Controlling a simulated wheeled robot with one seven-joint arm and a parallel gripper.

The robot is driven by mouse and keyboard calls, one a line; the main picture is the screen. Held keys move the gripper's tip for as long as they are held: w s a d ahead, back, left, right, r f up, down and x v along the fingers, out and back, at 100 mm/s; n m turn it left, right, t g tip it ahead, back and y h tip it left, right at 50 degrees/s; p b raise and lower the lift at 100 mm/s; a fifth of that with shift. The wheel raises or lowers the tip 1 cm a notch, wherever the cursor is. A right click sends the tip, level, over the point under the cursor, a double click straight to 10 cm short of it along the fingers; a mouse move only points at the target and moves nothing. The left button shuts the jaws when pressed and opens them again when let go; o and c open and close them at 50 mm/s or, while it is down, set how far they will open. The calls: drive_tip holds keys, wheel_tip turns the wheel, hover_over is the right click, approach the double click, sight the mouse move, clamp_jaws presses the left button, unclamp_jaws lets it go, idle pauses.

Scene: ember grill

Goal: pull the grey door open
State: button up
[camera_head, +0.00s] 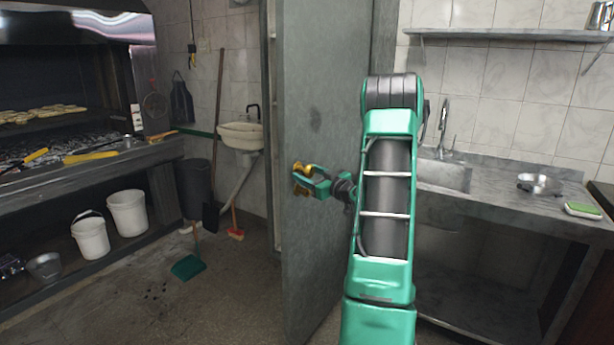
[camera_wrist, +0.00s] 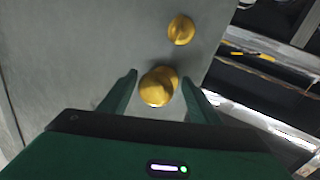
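The grey door (camera_head: 318,90) stands upright in the middle of the head view, its left edge standing out from the frame, so it looks ajar. My gripper (camera_head: 302,180) is at the door's left part, beside its brass knobs. In the wrist view, one brass knob (camera_wrist: 155,90) lies between the two fingers of my gripper (camera_wrist: 160,85), with a visible gap on either side. A second brass round piece (camera_wrist: 181,30) sits farther along the grey door surface (camera_wrist: 90,45). The fingers are apart; contact with the knob does not show.
Left are a grill (camera_head: 80,150) with food, white buckets (camera_head: 127,212), a dark bin (camera_head: 194,188), a dustpan (camera_head: 187,267) and a small basin (camera_head: 241,135). Right is a counter (camera_head: 490,190) with a sink and a metal bowl (camera_head: 539,183). Floor left of the door is mostly clear.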

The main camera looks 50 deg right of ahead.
drive_tip(key=shift+s+d+r, duration=0.1)
drive_tip(key=shift+d, duration=0.05)
drive_tip(key=shift+s, duration=0.5)
drive_tip(key=s+a, duration=0.2)
drive_tip(key=s, duration=0.7)
drive_tip(key=shift+s, duration=0.25)
drive_tip(key=w+a+f+n+g+y, duration=0.1)
drive_tip(key=a+f+g+y, duration=0.25)
drive_tip(key=a, duration=0.75)
drive_tip(key=a+f+n+g+y, duration=0.2)
drive_tip(key=a+f+g, duration=0.25)
drive_tip(key=a, duration=0.65)
drive_tip(key=s+a+m+g, duration=0.3)
drive_tip(key=s, duration=0.5)
drive_tip(key=s+a+r+m+g+h, duration=0.1)
drive_tip(key=s+a+m+g, duration=0.2)
drive_tip(key=s, duration=0.6)
drive_tip(key=s+a+r+m+g+h, duration=0.1)
drive_tip(key=s+a+m+g, duration=0.2)
drive_tip(key=s, duration=0.6)
drive_tip(key=shift+g, duration=0.4)
